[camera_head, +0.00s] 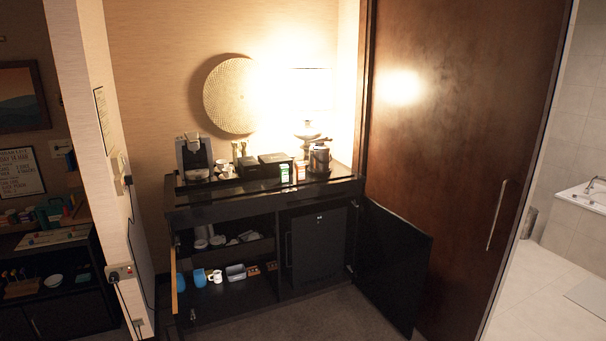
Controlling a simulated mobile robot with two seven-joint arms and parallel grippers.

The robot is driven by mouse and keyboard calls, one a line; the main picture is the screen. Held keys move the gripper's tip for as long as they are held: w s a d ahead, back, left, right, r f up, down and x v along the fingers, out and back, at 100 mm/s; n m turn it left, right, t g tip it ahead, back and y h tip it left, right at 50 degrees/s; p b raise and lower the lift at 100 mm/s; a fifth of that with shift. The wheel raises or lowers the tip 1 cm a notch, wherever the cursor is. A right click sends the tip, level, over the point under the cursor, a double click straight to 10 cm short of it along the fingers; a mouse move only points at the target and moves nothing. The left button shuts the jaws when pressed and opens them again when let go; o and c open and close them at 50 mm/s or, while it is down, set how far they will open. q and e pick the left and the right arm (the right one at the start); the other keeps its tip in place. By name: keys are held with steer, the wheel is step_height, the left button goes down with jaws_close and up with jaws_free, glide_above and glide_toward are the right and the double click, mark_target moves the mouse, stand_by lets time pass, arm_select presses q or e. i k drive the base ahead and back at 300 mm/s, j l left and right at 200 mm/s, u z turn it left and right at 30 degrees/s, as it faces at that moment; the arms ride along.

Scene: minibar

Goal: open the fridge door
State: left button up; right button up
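The fridge (322,245) is a black box in the right compartment of the dark minibar cabinet. Its front door looks shut, with a slim vertical handle (289,249) along its left edge. The cabinet's right door (393,266) stands swung open to the right, clear of the fridge front. Neither of my grippers shows in the head view.
The cabinet's left door (174,280) is also open, showing shelves with blue mugs (199,278) and a tray. A coffee machine (194,157) and boxes stand on top. A large brown door (450,150) is at right. The floor (320,315) in front is clear.

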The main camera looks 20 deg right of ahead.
mark_target(317, 237)
steer(key=i+l+z, duration=0.1)
steer(key=i+l, duration=0.25)
steer(key=i+l+z, duration=0.1)
steer(key=i+l, duration=0.25)
steer(key=i, duration=0.25)
steer(key=i+l+z, duration=0.1)
steer(key=i+l, duration=0.2)
steer(key=i, duration=0.15)
steer(key=i+l+z, duration=0.1)
steer(key=i+l, duration=0.15)
steer(key=i, duration=0.25)
